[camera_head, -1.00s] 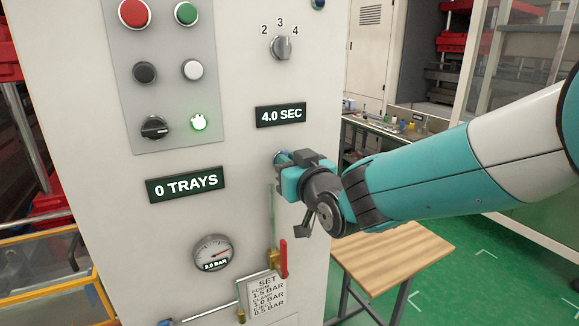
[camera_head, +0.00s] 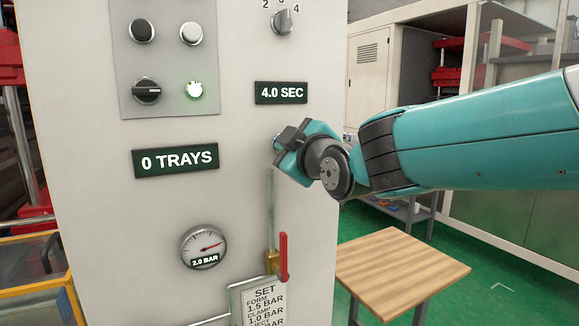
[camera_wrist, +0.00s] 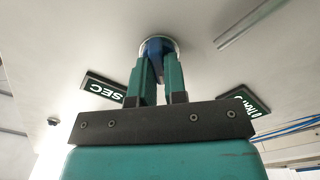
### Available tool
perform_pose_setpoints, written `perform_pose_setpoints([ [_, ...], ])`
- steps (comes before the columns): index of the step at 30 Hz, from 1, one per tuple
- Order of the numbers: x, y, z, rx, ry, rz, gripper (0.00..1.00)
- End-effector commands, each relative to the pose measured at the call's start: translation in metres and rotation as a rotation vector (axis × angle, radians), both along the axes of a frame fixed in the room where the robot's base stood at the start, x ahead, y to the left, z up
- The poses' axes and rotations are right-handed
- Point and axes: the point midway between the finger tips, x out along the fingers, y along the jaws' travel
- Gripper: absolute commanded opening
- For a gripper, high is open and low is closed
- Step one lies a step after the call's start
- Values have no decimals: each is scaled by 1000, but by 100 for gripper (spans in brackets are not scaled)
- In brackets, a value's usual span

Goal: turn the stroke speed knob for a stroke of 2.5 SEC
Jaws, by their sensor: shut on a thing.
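The stroke speed knob (camera_wrist: 154,47) is blue on a pale round base in the wrist view, set in the panel face. My gripper (camera_wrist: 160,75) has its two teal fingers shut on it, one on either side. In the head view my gripper (camera_head: 282,148) is against the panel just below the stroke display (camera_head: 281,93), which reads 4.0 SEC. There the gripper mostly hides the knob, and I cannot read its setting.
A selector knob (camera_head: 283,22) sits above the display. The trays display (camera_head: 176,160) reads 0 TRAYS. A pressure gauge (camera_head: 204,246) and a red lever (camera_head: 284,257) are below. A wooden table (camera_head: 402,268) stands at the lower right.

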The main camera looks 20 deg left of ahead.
Motion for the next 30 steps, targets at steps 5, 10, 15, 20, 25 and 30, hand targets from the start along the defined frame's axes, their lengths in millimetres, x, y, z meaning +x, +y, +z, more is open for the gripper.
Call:
perform_pose_setpoints([
  [5,0,0,-5,-106,-131,-1,0],
  [10,-1,0,-5,-210,-253,-1,0],
  [15,-1,1,-5,-314,-375,-1,0],
  [20,-1,1,-5,-405,-479,-1,0],
  [25,-1,1,-5,-485,-571,0,0],
  [30,-1,1,-4,-543,-637,0,0],
])
